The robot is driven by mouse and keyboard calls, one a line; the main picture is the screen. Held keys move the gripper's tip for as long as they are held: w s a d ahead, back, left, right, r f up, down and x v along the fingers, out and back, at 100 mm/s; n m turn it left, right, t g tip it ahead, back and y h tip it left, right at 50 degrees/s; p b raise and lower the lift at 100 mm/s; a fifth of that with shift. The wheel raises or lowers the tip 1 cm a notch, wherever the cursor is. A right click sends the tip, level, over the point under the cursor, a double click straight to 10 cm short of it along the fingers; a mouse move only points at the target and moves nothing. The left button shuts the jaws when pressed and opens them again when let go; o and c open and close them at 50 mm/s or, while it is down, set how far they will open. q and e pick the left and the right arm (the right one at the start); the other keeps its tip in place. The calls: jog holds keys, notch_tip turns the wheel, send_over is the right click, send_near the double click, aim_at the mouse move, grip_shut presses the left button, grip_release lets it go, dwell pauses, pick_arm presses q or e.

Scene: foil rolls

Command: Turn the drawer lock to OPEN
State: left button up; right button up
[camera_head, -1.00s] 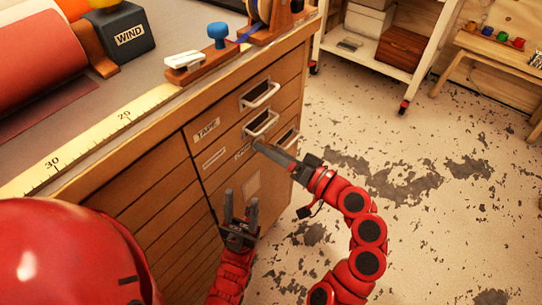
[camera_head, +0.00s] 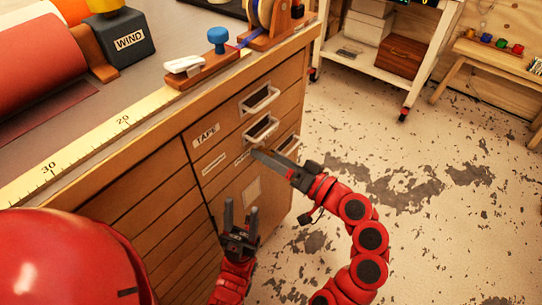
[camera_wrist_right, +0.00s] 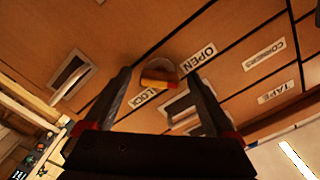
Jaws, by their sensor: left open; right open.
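The drawer lock is a small round knob (camera_wrist_right: 158,76) with a yellow and red bar, seen in the right wrist view on the wooden cabinet front. In the head view this gripper hides the knob. My left gripper (camera_head: 241,207) is open and empty, in front of the lower drawers.
The cabinet (camera_head: 160,190) has drawers with metal handles (camera_head: 260,100) close above my right gripper. A TAPE label (camera_head: 206,134) is on one drawer. The floor (camera_head: 400,190) to the right is clear.

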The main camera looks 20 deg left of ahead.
jog(key=p+v, duration=0.2)
jog(key=v, duration=1.5)
jog(key=shift+d+p, duration=0.2)
jog(key=shift+p, duration=0.2)
